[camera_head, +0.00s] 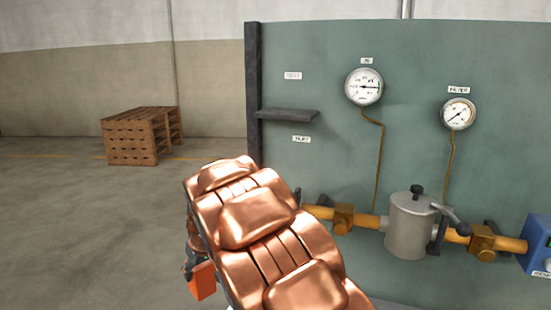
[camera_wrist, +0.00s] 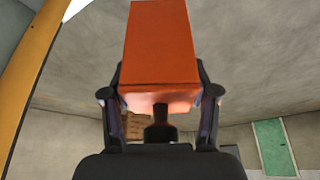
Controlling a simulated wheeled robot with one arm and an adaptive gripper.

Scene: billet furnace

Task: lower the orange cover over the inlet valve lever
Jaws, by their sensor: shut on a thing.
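The orange cover (camera_wrist: 160,45) is between the two fingers of my gripper (camera_wrist: 160,90) in the wrist view, and the gripper is shut on it. In the head view a part of the orange cover (camera_head: 202,281) shows low, left of my copper arm, with a bit of my gripper (camera_head: 192,252) above it. My arm hides most of the gripper there. I cannot make out the inlet valve lever in the head view; my arm covers the left part of the pipe. A dark stub (camera_wrist: 160,130) shows below the cover in the wrist view; I cannot tell what it is.
A green panel (camera_head: 330,155) carries gauges (camera_head: 364,87), a small shelf (camera_head: 287,114), a yellow pipe (camera_head: 366,220) and a grey filter pot (camera_head: 408,232). A blue box (camera_head: 540,240) is at right. Wooden pallets (camera_head: 132,140) stand far left. The floor between is clear.

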